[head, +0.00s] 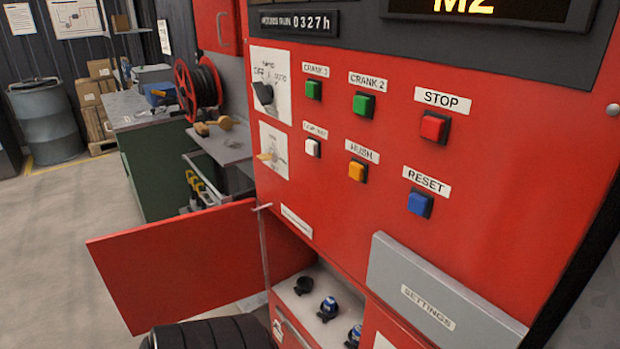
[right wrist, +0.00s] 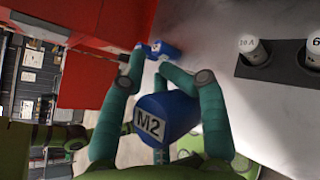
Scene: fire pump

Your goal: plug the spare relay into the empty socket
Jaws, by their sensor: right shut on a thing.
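In the right wrist view my right gripper (right wrist: 153,64) has its teal fingers closed around a blue cylindrical relay (right wrist: 178,112) marked M2. Its label faces the camera, and the fingers partly hide its far side. A second blue relay (right wrist: 166,49) shows just beyond the fingertips; I cannot tell how it is seated. In the head view an empty-looking dark socket (head: 304,286) sits on the pale shelf (head: 288,301) inside the low opening of the red cabinet. Two blue-topped relays (head: 328,307) and (head: 354,336) stand in a row in front of it. My left gripper is not seen.
The red door (head: 180,262) stands open left of the opening. A grey SETTINGS cover (head: 435,295) juts out to the right. In the right wrist view, white fuses (right wrist: 252,50) stand in dark holders beside the fingers. Open floor (head: 50,250) lies at the left.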

